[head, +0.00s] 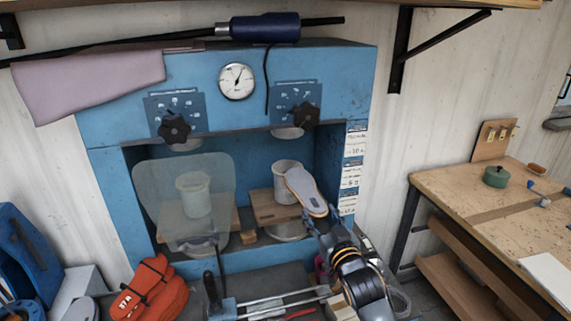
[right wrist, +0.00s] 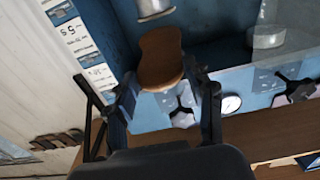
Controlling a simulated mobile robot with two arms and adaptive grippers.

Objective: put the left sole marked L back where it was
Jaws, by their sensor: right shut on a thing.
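A sole (head: 306,190), grey on top with a tan edge, is held in my right gripper (head: 318,213) in front of the right bay of the blue press (head: 226,130). It is tilted, and its upper end overlaps a white cup-shaped form (head: 286,178) in the picture; I cannot tell whether they touch. In the right wrist view the sole (right wrist: 160,58) shows its brown face between the two fingers of my right gripper (right wrist: 170,90). No L mark is readable. My left gripper is not in view.
A clear shield (head: 165,200) stands before the left bay, with another white form (head: 194,195) behind it. A red-orange bundle (head: 148,290) lies at the front left. A wooden bench (head: 450,190) with a green pot (head: 496,176) stands at the right.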

